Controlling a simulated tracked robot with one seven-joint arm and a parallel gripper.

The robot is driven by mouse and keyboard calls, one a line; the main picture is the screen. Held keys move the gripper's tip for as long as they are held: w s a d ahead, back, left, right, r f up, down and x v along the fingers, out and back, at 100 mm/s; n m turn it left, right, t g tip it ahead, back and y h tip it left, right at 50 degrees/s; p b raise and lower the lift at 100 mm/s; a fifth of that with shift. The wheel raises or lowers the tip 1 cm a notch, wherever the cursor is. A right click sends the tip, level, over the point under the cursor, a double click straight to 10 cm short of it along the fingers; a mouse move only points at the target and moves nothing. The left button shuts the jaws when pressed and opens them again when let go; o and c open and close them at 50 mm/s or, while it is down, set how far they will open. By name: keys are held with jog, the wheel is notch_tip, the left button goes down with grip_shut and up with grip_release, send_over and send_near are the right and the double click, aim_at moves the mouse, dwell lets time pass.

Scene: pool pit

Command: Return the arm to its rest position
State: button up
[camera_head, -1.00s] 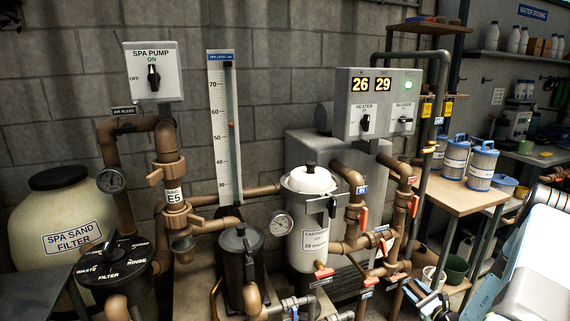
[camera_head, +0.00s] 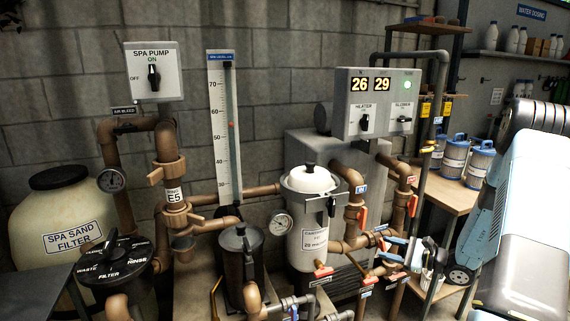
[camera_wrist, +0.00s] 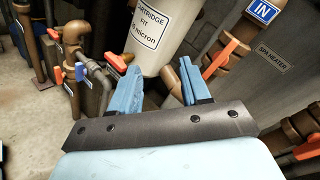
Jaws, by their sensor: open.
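My gripper (camera_head: 388,248) is open and empty, in front of the lower pipes to the right of the white cartridge filter. In the wrist view, my gripper's (camera_wrist: 155,78) two light blue fingers stand apart, with nothing between them. The cartridge filter housing (camera_wrist: 158,42) shows just beyond the fingers there, and it stands at mid picture in the head view (camera_head: 305,250). I cannot tell whether a finger touches a pipe or valve. My arm fills the right side of the head view.
Pipes with red-orange valve handles (camera_wrist: 221,57) lie close to the right finger. Blue and orange handles (camera_wrist: 82,71) are on the left. The heater panel (camera_head: 378,103) hangs above. A wooden bench (camera_head: 448,194) with filter cartridges (camera_head: 455,156) is partly hidden by my arm.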

jog(key=s+a+r+n+g+h, duration=0.2)
jog(key=s+a+r+n+g, duration=0.35)
jog(key=r, duration=0.35)
jog(key=s+a+r+n+g+h, duration=0.2)
jog(key=s+a+r+n+g, duration=0.25)
jog(key=s+a+r, duration=0.35)
jog(key=s+d+r+n+t+h, duration=0.2)
jog(key=s+r+n+t+h, duration=0.3)
jog(key=s+r, duration=0.9)
jog(key=shift+s+d+r+n+t+h, duration=0.25)
jog(key=shift+s+d+n+t+h, duration=0.15)
jog(key=shift+s+n+h, duration=1.55)
jog(key=shift+s+m+h, duration=0.25)
jog(key=shift+m+h, duration=0.1)
dwell(2.6)
